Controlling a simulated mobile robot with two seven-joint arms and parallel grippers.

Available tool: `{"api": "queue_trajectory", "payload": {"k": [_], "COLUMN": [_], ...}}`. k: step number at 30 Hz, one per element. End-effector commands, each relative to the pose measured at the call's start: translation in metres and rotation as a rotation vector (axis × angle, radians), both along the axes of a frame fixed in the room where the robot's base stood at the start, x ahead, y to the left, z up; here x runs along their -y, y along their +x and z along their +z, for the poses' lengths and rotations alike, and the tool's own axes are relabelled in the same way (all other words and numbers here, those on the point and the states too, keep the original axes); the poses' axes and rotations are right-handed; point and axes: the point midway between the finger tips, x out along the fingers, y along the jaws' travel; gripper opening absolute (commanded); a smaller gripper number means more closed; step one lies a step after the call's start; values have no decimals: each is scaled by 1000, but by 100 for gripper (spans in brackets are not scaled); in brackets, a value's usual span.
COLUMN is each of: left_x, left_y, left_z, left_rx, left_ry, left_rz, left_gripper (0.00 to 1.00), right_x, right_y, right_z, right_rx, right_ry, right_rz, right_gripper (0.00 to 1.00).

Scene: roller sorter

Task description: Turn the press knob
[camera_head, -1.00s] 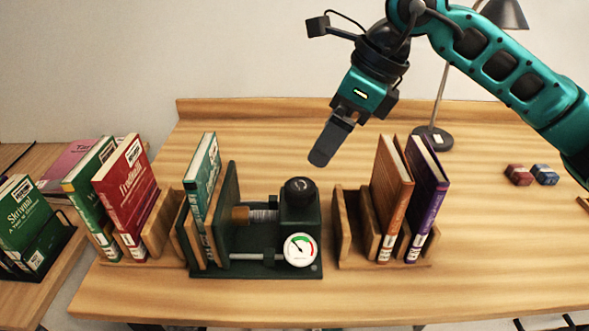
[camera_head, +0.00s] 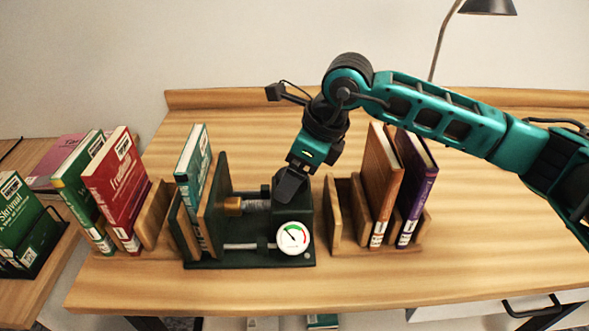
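The dark green press (camera_head: 253,258) stands on the wooden table, with a threaded screw, a brass-coloured collar (camera_head: 233,206) and a round gauge (camera_head: 294,238) on its front. A teal book (camera_head: 191,163) stands upright in its left side, beside the press plate (camera_head: 214,205). My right gripper (camera_head: 289,188) points down at the top of the press block, where the black knob is. The gripper hides the knob, and I cannot tell whether its fingers touch it or how far apart they are. My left gripper is not in view.
A wooden rack (camera_head: 348,217) right of the press holds an orange book (camera_head: 381,180) and a purple book (camera_head: 416,187). Red (camera_head: 116,188) and green (camera_head: 82,187) books stand at left. The table is clear at front right. A lamp (camera_head: 487,7) is at the back.

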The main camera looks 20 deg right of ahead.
Motion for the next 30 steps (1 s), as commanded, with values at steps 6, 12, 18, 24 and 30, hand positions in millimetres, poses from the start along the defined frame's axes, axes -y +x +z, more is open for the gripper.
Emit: {"api": "queue_trajectory", "payload": {"k": [6,12,18,24,30], "left_x": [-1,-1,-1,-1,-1], "left_y": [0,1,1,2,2], "left_z": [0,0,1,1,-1], "left_rx": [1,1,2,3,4], "left_ry": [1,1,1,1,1], "left_rz": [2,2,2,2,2], "left_gripper": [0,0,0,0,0], "right_x": [-1,-1,-1,-1,-1], "right_y": [0,0,0,0,0], "right_z": [-1,-1,-1,0,-1], "right_rx": [0,1,1,1,1], "right_ry": [0,1,1,1,1], "right_rz": [0,1,1,0,-10], "right_gripper": [85,71,52,33,30]}}
